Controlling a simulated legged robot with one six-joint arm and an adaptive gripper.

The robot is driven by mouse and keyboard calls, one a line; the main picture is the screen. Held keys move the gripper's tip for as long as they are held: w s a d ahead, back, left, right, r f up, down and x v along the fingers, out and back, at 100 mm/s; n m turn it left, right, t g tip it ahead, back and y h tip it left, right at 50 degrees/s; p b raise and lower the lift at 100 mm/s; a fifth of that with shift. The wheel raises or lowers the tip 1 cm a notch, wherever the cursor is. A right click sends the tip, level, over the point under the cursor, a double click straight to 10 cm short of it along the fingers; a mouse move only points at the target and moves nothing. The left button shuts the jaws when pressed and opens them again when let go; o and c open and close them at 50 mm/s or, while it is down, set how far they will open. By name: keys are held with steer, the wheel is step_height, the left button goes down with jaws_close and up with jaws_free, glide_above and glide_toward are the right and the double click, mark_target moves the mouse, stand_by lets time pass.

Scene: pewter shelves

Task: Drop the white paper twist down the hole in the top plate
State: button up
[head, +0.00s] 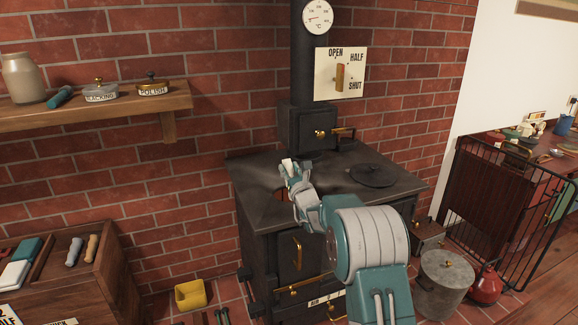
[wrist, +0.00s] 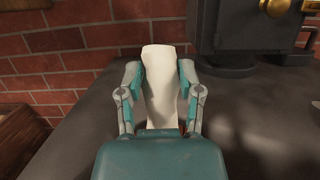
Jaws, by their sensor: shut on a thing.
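My gripper (head: 290,170) is shut on the white paper twist (head: 286,162) above the left part of the black stove's top plate (head: 335,172). In the wrist view the twist (wrist: 161,80) stands up between the two fingers of my gripper (wrist: 160,78), its lower end hidden behind the gripper body. The hole (head: 280,194) shows as an orange-red patch just left of and below my gripper, partly covered by it. I cannot tell whether the twist is exactly over the hole.
A round dark lid (head: 373,175) lies on the right of the plate. The flue box (head: 310,128) and pipe rise at the back. A damper sign (head: 340,74) hangs on the brick wall. A wooden shelf (head: 100,108) is at left, and a grey pot (head: 446,275) stands at right.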

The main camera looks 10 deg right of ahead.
steer(key=shift+s+f, duration=0.1)
steer(key=shift+f, duration=0.7)
steer(key=o, duration=0.9)
steer(key=shift+s, duration=0.1)
steer(key=v, duration=1.1)
steer(key=shift+s+d+r, duration=0.1)
steer(key=shift+s+r, duration=0.05)
steer(key=shift+r, duration=0.15)
steer(key=shift+s, duration=0.15)
steer(key=shift+r, duration=0.15)
steer(key=shift+r, duration=0.15)
